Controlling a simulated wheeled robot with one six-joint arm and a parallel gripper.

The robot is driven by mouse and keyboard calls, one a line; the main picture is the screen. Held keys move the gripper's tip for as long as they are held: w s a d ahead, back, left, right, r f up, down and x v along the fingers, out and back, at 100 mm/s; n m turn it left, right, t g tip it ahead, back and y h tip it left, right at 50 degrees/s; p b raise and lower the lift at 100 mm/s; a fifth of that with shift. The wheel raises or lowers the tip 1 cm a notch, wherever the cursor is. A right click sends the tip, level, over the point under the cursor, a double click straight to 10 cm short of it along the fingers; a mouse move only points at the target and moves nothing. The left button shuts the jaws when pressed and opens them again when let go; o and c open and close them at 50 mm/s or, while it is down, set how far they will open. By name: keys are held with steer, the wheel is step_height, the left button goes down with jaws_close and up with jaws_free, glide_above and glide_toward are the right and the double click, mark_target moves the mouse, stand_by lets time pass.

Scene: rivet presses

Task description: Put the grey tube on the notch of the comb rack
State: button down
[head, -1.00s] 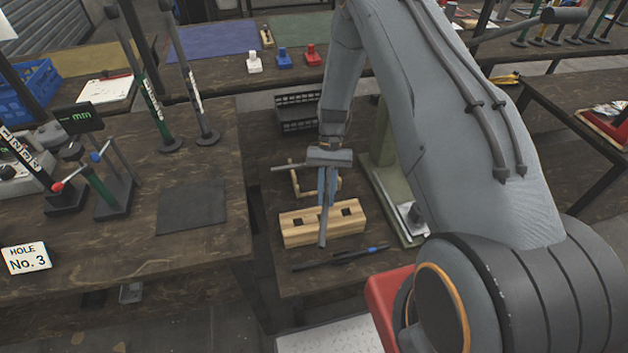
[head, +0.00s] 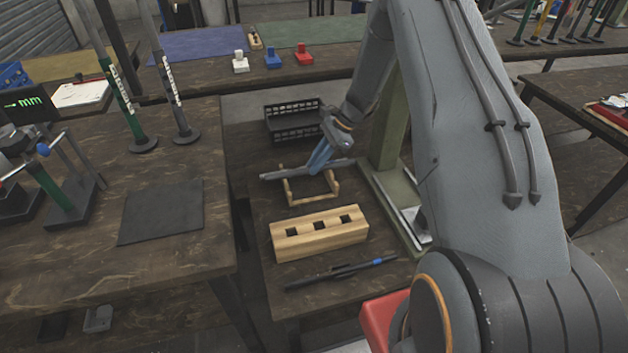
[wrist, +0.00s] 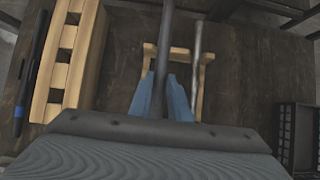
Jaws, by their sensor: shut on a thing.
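My gripper (head: 316,164) is shut on a grey tube (head: 282,173), held roughly level over the comb rack in the head view. In the wrist view the tube (wrist: 164,48) runs away from between the blue fingers (wrist: 162,98). The comb rack is a small light wooden frame with upright prongs (head: 290,194); it also shows in the wrist view (wrist: 150,60). A second, lighter tube (wrist: 196,62) lies along the rack there, beside the held one. Whether the held tube touches the rack, I cannot tell; the notches are partly hidden.
A wooden block with square holes (head: 300,243) stands nearer me than the rack. A dark pen-like rod with a blue band (head: 340,270) lies in front of it. A black basket (head: 291,130) stands behind, and a green press column (head: 392,130) rises on the right.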

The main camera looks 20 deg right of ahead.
steer(key=shift+f, duration=2.95)
steer(key=shift+f, duration=0.1)
steer(key=c, duration=1.7)
jaws_free()
steer(key=shift+o, duration=0.2)
